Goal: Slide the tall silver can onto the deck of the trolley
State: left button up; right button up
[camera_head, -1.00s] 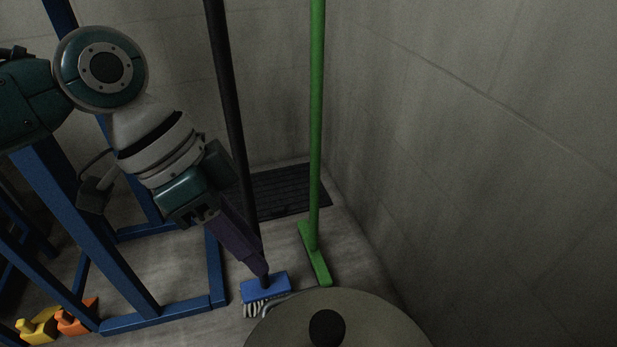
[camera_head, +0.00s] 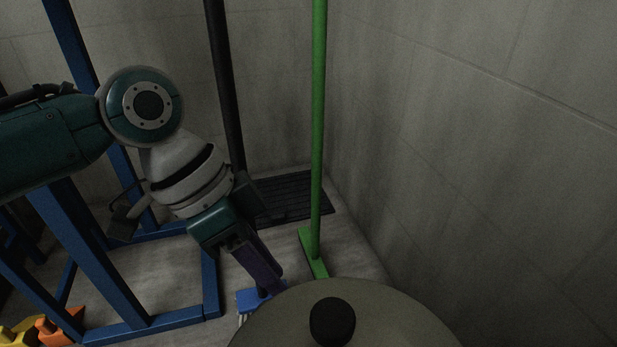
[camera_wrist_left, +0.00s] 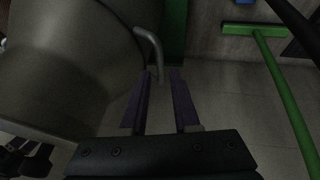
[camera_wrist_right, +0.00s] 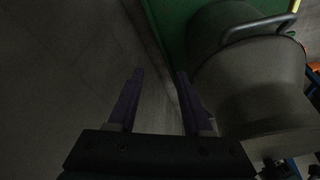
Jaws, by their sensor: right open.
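The tall silver can shows from above in the head view as a dull round lid (camera_head: 400,322) with a black knob (camera_head: 332,321). Its grey side (camera_wrist_left: 75,55) fills the left of the left wrist view, and its body (camera_wrist_right: 250,85) the right of the right wrist view. My left gripper (camera_head: 270,283) has its fingers apart beside the can; in its wrist view the can's side handle (camera_wrist_left: 152,48) reaches to the fingertips. My right gripper (camera_wrist_right: 160,75) is open and empty beside the can. Green surfaces (camera_wrist_right: 168,22), perhaps the trolley deck, show behind the can; how the can rests there is unclear.
A green-handled squeegee (camera_head: 317,150) and a black-handled blue brush (camera_head: 250,298) stand near the corner by a dark floor grate (camera_head: 295,197). A blue frame (camera_head: 95,255) stands left, with orange and yellow items below. A tiled wall (camera_head: 480,180) closes the right.

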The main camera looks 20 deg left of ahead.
pick_arm(q)
jog(key=b+x, duration=0.2)
jog(key=x, duration=0.2)
jog(key=shift+f, duration=0.15)
pick_arm(e)
notch_tip(320, 180, down, 3)
jog(key=shift+f, duration=0.1)
pick_arm(q)
grip_shut()
dwell(1.1)
